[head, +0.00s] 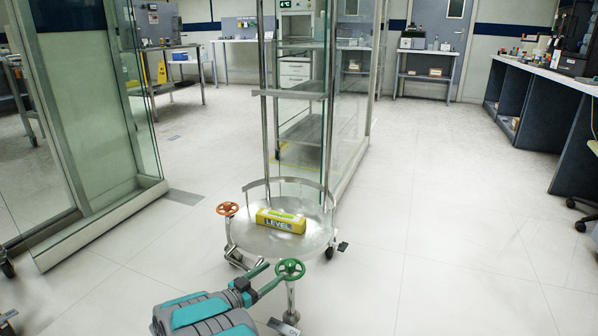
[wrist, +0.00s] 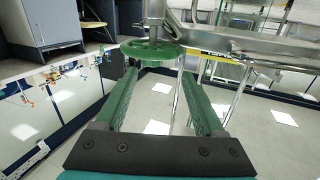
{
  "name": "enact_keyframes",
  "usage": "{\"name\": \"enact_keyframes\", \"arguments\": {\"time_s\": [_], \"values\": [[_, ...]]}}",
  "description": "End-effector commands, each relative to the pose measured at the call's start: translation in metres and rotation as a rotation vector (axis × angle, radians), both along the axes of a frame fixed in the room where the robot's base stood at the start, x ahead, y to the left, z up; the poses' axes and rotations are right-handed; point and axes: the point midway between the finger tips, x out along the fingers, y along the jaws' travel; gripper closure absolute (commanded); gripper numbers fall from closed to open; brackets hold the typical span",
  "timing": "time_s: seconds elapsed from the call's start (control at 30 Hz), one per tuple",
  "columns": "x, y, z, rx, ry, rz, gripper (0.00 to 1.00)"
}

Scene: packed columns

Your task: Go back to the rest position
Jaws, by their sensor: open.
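My gripper (head: 268,278) is at the end of my teal and grey arm, low in the head view. Its two green fingers are spread, with nothing held between them. In the wrist view my gripper (wrist: 157,75) points at a green handwheel (wrist: 152,51), which sits at its fingertips. I cannot tell whether they touch. The green handwheel (head: 290,268) stands on a metal post at the front of a round metal stand (head: 262,240), just right of the fingertips in the head view.
An orange handwheel (head: 228,209) is on the stand's left side. A yellow LEVER box (head: 281,220) lies on its plate. A tall glass-and-metal shelf (head: 300,95) rises behind it. A glass cabinet (head: 85,130) is at left, a dark counter (head: 545,115) at right.

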Motion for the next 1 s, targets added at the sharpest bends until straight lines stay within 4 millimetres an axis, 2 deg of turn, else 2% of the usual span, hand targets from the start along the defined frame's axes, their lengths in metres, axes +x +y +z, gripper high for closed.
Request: {"name": "enact_keyframes", "arguments": {"time_s": [0.17, 0.3, 0.4, 0.53, 0.67, 0.77, 0.87, 1.0], "values": [[0.034, 0.019, 0.024, 0.147, 0.045, 0.134, 0.29], [0.058, 0.045, 0.054, 0.296, 0.101, 0.302, 0.29], [0.069, 0.061, 0.081, 0.391, 0.139, 0.421, 0.29], [0.07, 0.079, 0.118, 0.49, 0.2, 0.576, 0.29], [0.058, 0.088, 0.155, 0.563, 0.272, 0.721, 0.29], [0.04, 0.09, 0.184, 0.6, 0.333, 0.824, 0.29], [0.015, 0.086, 0.206, 0.623, 0.411, 0.916, 0.29], [-0.028, 0.069, 0.233, 0.628, 0.528, 1.016, 0.29]]}}
